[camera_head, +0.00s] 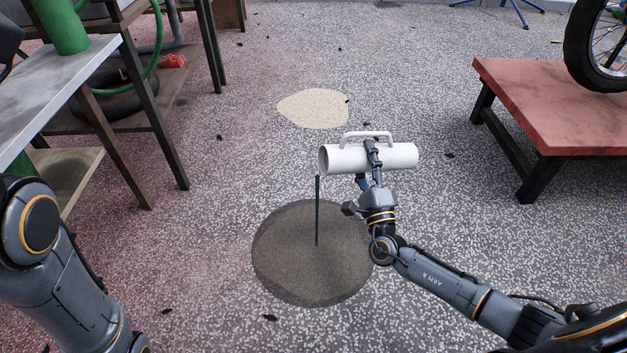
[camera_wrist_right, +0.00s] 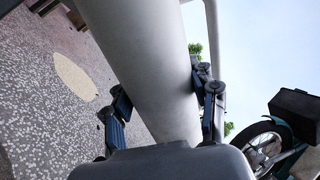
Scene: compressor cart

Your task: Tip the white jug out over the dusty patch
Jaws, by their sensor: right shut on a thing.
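The white jug (camera_head: 345,159) lies on its side in the air, its open mouth to the left and its handle on top. My right gripper (camera_head: 371,152) is shut around its body. In the right wrist view the jug (camera_wrist_right: 150,60) passes between the two fingers. A thin dark stream (camera_head: 317,210) drops from the mouth onto a round dark patch (camera_head: 290,265) on the floor, which looks brownish in its middle and darker at its rim. A pale sandy patch (camera_head: 312,108) lies farther back. My left arm shows at the left, its gripper out of frame.
A red-topped low platform (camera_head: 560,110) with a wheel (camera_head: 600,45) on it stands at the right. A grey-topped bench (camera_head: 50,90) and a shelf with hoses stand at the left. The speckled floor between them is mostly clear, with small dark bits.

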